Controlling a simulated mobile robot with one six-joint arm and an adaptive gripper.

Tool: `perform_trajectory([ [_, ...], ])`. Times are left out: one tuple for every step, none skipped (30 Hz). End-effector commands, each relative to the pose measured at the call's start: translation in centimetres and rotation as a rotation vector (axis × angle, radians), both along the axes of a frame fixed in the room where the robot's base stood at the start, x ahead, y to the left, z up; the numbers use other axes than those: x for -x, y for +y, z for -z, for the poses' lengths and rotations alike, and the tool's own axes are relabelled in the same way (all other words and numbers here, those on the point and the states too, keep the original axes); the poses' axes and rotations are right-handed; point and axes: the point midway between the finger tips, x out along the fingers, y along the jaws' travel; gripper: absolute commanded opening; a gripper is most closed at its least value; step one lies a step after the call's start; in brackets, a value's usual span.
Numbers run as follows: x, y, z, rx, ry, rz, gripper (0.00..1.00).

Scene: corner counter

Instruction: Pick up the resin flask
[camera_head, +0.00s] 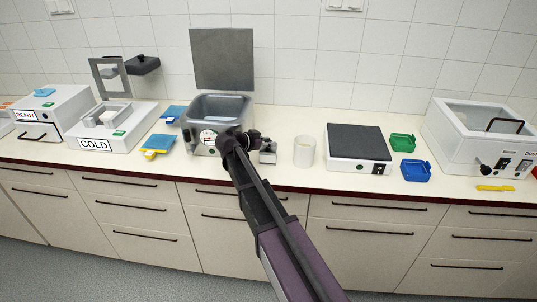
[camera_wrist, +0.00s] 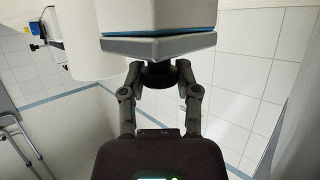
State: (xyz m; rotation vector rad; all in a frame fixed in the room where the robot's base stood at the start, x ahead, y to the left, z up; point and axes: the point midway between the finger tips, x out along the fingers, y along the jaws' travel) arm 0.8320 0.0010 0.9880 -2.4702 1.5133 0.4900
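My gripper (camera_head: 257,144) is low over the counter, just right of the grey open bath. In the wrist view my gripper (camera_wrist: 159,73) has a finger on each side of a dark round neck or knob (camera_wrist: 159,77). This meets a pale block (camera_wrist: 158,18) with a blue band and a grey sloped face. I cannot tell whether the fingers press on the dark part or only flank it. A small grey item (camera_head: 268,157) shows beside the gripper in the head view. No label confirms which thing is the resin flask.
A white cup (camera_head: 304,154) stands close right of the gripper, then a dark-topped hotplate (camera_head: 357,158). The grey bath (camera_head: 218,105) is close left, its lid (camera_head: 222,60) raised.

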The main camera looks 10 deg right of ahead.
Motion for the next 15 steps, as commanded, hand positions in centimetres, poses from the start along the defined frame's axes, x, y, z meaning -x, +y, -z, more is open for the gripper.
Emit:
perform_trajectory([
  [0.01, 0.00, 0.02, -0.001, 0.001, 0.001, 0.07],
  [0.02, 0.00, 0.03, -0.001, 0.001, 0.001, 0.00],
  [0.02, 0.00, 0.03, -0.001, 0.000, 0.000, 0.00],
  [0.02, 0.00, 0.03, -0.001, 0.000, 0.000, 0.00],
  [0.02, 0.00, 0.01, 0.000, 0.000, 0.001, 0.00],
  [0.02, 0.00, 0.01, 0.000, 0.000, 0.001, 0.00],
  [0.02, 0.00, 0.01, -0.001, 0.001, 0.001, 0.00],
  [0.02, 0.00, 0.01, -0.001, 0.001, 0.001, 0.00],
  [0.03, 0.01, 0.01, -0.001, 0.001, 0.001, 0.00],
  [0.02, 0.00, 0.01, -0.001, 0.001, 0.001, 0.00],
  [0.03, 0.01, 0.00, -0.001, 0.000, 0.000, 0.00],
  [0.02, 0.01, -0.02, -0.001, 0.000, 0.000, 0.00],
  [0.01, 0.01, -0.05, -0.001, 0.000, 0.000, 0.00],
  [0.02, 0.01, -0.09, -0.001, 0.000, 0.000, 0.00],
  [0.02, 0.01, -0.16, -0.001, 0.000, 0.000, 0.00],
])
